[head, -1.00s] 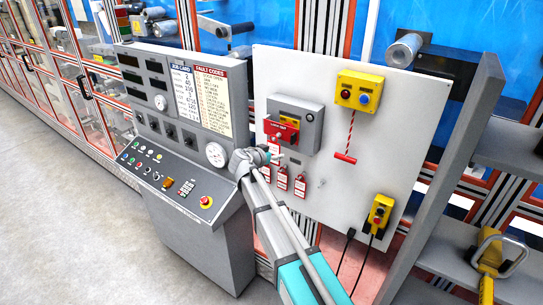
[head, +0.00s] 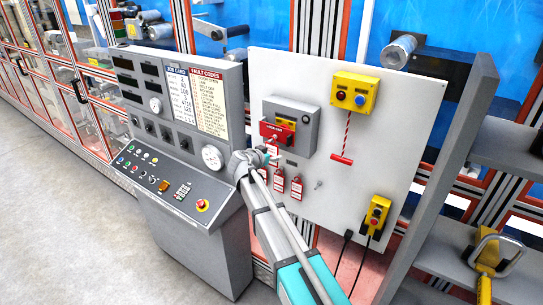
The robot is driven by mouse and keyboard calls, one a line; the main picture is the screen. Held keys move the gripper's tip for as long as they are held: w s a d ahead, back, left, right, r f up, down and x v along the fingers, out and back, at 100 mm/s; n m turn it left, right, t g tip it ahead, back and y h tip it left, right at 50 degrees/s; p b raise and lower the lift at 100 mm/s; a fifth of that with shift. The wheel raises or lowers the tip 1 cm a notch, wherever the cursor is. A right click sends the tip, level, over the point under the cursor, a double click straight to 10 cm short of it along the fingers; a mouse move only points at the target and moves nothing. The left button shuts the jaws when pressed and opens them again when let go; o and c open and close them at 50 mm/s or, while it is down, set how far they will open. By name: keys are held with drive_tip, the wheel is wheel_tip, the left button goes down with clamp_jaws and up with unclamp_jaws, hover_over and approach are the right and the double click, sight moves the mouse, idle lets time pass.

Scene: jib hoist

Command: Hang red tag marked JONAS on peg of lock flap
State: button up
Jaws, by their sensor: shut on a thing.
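The red lock flap (head: 277,131) is on the grey switch box (head: 291,124) on the white panel. Its peg is too small to make out clearly. My gripper (head: 268,157) is just below the flap, in front of the panel, shut on a red and white tag (head: 273,152). The tag is close under the flap; I cannot tell whether it touches it. The name on it is too small to read. Two more red tags, one (head: 279,181) and another (head: 297,187), hang lower on the panel to the right of my gripper.
A yellow button box (head: 355,93) with a red pull handle (head: 342,160) is at the upper right of the panel (head: 400,130). A yellow pendant (head: 377,214) hangs lower right. A grey console (head: 185,160) stands close on the left. A bare hook (head: 318,184) sits right of the tags.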

drive_tip(key=o, duration=0.8)
drive_tip(key=shift+c, duration=0.2)
drive_tip(key=shift+s+a+r, duration=0.1)
drive_tip(key=s+f+p+v, duration=0.1)
drive_tip(key=f+v, duration=0.1)
drive_tip(key=v, duration=0.8)
drive_tip(key=s+a+f+n+y+b, duration=0.1)
drive_tip(key=s+a+f+y+b, duration=0.1)
drive_tip(key=s+a+f+b, duration=0.3)
drive_tip(key=s+a+f+n+t+y+b, duration=0.1)
drive_tip(key=s+a+f+n+y+b, duration=0.1)
drive_tip(key=s+a+f+b, duration=0.4)
drive_tip(key=shift+a+f+n+t, duration=0.3)
drive_tip(key=shift+a+f, duration=0.15)
drive_tip(key=shift+a, duration=1.8)
